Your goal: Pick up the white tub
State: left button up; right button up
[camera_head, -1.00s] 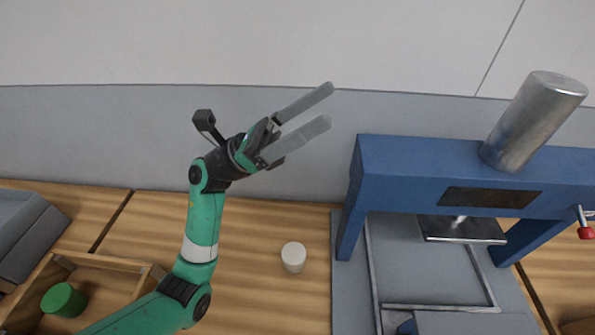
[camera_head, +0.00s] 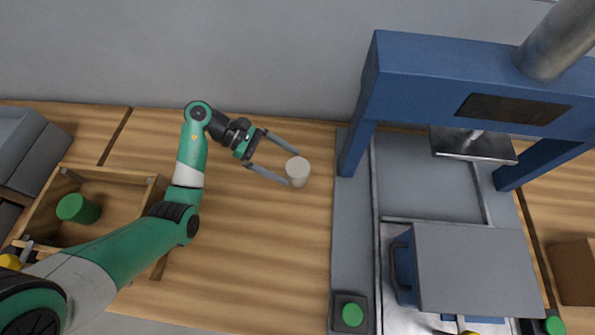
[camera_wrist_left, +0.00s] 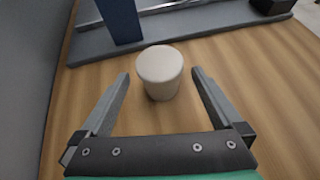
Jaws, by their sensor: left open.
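The white tub (camera_head: 298,171) stands upright on the wooden table, left of the blue press. My left gripper (camera_head: 293,168) is open and low over the table, its fingers pointing right toward the tub. In the left wrist view the tub (camera_wrist_left: 160,72) sits just ahead, between the lines of the two spread fingertips (camera_wrist_left: 160,73). Its near part seems to lie at or just inside the fingertips, with a gap on each side. My right gripper is not in view.
The blue press frame (camera_head: 365,105) and its grey base (camera_head: 346,225) stand close right of the tub. A wooden crate (camera_head: 113,173) holding a green cylinder (camera_head: 78,209) is at left. Table in front of the tub is clear.

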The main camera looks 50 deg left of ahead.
aim_at(298, 170)
pick_arm(q)
jog(key=x, duration=0.4)
jog(key=shift+d+f+b, duration=0.1)
jog(key=shift+d+b, duration=0.05)
jog(key=shift+b, duration=0.25)
jog(key=shift+c, duration=0.3)
